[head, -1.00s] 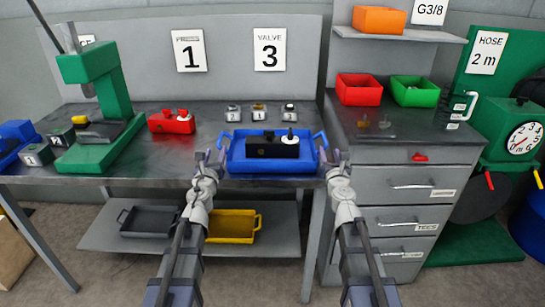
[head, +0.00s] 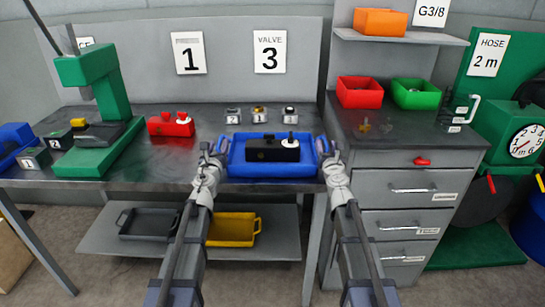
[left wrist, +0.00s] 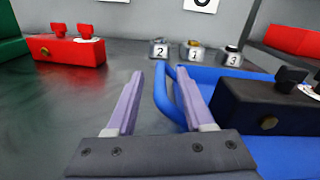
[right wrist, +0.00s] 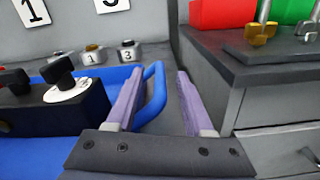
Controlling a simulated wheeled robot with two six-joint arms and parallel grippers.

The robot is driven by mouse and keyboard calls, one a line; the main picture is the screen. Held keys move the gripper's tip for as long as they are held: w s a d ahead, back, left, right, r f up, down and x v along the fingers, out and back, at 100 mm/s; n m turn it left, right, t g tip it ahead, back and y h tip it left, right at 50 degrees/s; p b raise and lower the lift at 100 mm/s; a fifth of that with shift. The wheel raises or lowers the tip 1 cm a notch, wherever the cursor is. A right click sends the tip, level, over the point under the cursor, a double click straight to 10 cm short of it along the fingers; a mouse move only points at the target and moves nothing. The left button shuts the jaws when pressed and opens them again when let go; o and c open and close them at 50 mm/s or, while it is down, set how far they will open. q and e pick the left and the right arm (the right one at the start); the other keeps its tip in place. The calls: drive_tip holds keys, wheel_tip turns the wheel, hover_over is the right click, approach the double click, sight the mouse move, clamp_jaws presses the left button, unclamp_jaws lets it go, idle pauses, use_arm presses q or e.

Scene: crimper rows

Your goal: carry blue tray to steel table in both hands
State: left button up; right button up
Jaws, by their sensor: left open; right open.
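The blue tray (head: 272,171) stands on the grey metal-topped table (head: 200,140) near its front edge. A black block with a black knob and a white dial (head: 262,154) sits in it. My left gripper (head: 213,148) is open at the tray's left handle; in the left wrist view the blue handle (left wrist: 162,95) shows between its fingers, closer to the right one. My right gripper (head: 329,147) is open at the right handle; in the right wrist view that handle (right wrist: 157,95) lies between its fingers, closer to the left one.
A red block (head: 171,126) and a green press (head: 105,95) stand left on the table. Several small numbered fittings stand behind the tray. A drawer cabinet (head: 405,160) with red and green bins adjoins on the right. Grey and yellow trays (head: 232,229) lie on the lower shelf.

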use_arm(q)
drive_tip(key=shift+w, duration=0.95)
use_arm(e)
drive_tip(key=shift+w, duration=0.95)
use_arm(q)
drive_tip(key=shift+c, duration=0.3)
use_arm(e)
drive_tip(key=shift+c, duration=0.3)
use_arm(q)
clamp_jaws()
use_arm(e)
clamp_jaws()
